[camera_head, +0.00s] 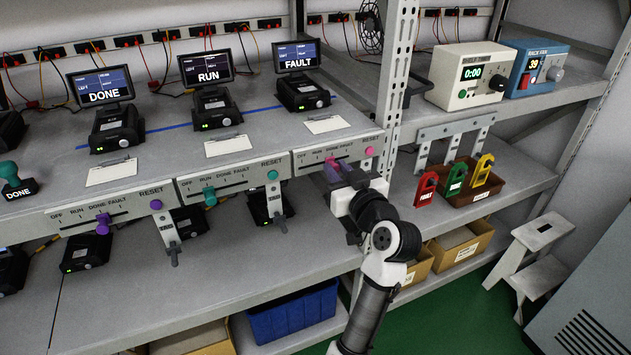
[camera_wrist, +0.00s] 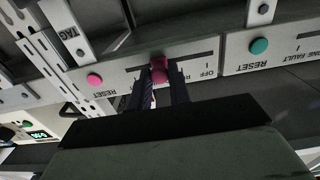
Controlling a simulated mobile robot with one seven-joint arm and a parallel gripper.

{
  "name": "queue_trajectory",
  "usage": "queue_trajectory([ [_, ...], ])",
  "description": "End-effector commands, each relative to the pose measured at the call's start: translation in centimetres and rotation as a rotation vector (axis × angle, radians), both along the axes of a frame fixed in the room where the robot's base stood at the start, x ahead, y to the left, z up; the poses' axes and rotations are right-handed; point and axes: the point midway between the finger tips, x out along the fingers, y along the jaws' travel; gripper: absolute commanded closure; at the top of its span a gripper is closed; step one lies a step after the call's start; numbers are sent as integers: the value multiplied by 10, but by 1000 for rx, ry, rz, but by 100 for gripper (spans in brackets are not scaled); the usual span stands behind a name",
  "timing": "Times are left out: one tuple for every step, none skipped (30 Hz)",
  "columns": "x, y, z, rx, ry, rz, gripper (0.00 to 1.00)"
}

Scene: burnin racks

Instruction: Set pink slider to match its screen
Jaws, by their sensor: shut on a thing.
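The pink slider knob (camera_head: 332,163) sits in the slot of the rightmost control strip (camera_head: 312,160), which is marked OFF at its left end. In the wrist view the pink knob (camera_wrist: 159,66) is between my two fingers, and the strip appears upside down with OFF at right and RESET at left. My gripper (camera_wrist: 159,82) is shut on the knob, which is around the middle of the slot. My gripper (camera_head: 337,172) hides some of the labels, so the exact mark is hard to tell. The screen (camera_head: 297,56) above this strip reads FAULT.
The pink reset button (camera_head: 369,151) is just right of the slider. Strips with a teal slider (camera_head: 209,195) and a purple slider (camera_head: 103,222) lie to the left.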

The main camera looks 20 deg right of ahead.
Motion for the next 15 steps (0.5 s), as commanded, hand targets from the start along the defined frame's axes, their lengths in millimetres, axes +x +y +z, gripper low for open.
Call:
queue_trajectory([
  [0,-14,-2,2,-3,-4,100],
  [0,-21,-2,1,-3,-4,100],
  [1,-28,-2,1,-3,-3,100],
  [1,-32,-1,0,-4,-2,100],
  [1,-36,-1,1,-3,-2,100],
  [1,-40,-1,1,-2,-1,100],
  [1,-42,-1,1,-2,0,100],
  [1,-44,0,0,-2,0,100],
  [1,-46,0,0,-2,1,100],
  [1,-46,0,0,-2,0,100],
  [1,-47,0,0,-2,0,100],
  [1,-47,0,0,-2,-1,100],
  [1,-47,1,0,-2,-1,100],
  [1,-47,1,0,-2,-2,100],
  [1,-47,1,0,-2,-3,100],
])
